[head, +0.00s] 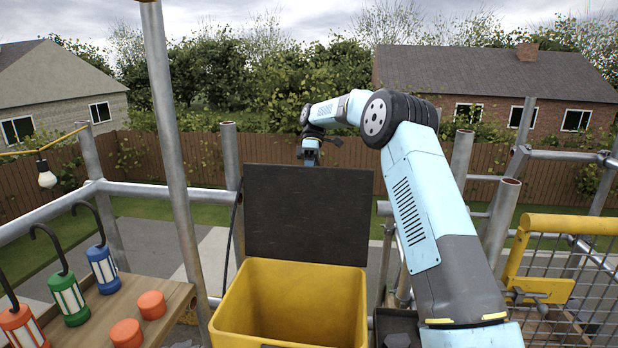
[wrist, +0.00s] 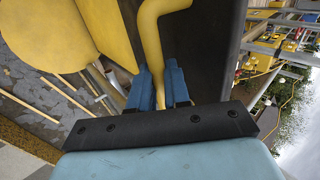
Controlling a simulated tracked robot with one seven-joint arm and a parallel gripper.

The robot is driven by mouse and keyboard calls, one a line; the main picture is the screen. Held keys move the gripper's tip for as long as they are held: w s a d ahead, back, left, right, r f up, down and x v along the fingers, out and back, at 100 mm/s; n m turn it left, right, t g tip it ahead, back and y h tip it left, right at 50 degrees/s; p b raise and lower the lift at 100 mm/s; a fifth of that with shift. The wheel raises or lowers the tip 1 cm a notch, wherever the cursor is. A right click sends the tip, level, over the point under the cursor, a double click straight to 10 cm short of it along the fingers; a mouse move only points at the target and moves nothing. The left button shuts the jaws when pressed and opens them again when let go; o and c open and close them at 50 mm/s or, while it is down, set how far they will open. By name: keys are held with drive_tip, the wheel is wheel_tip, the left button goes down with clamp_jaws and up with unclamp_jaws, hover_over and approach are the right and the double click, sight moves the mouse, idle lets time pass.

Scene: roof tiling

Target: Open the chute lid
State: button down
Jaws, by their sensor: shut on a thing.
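The chute lid (head: 308,215) is a flat dark panel standing about upright at the back of the yellow chute (head: 238,310), whose mouth is open toward me. In the wrist view the lid's dark face (wrist: 212,50) is beside a yellow handle (wrist: 150,30). My gripper (wrist: 159,75) has its two blue fingers shut on this handle's bar. In the head view my arm reaches over the right side to behind the lid's top edge; the fingertips and handle are hidden there by the lid.
A wooden shelf (head: 176,305) at the left holds orange, green and blue lanterns (head: 103,268) and orange discs (head: 152,305). Scaffold poles (head: 172,140) stand around, one close left of the chute. A yellow-framed mesh gate (head: 575,225) is at the right.

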drive_tip(key=shift+w+d, duration=0.45)
drive_tip(key=shift+d, duration=0.25)
drive_tip(key=c, duration=1.3)
unclamp_jaws()
drive_tip(key=shift+w+f, duration=0.2)
drive_tip(key=shift+f, duration=0.05)
drive_tip(key=shift+o, duration=1)
drive_tip(key=shift+s+a, duration=0.1)
drive_tip(key=shift+a, duration=0.1)
drive_tip(key=shift+r, duration=0.1)
drive_tip(key=shift+a, duration=0.1)
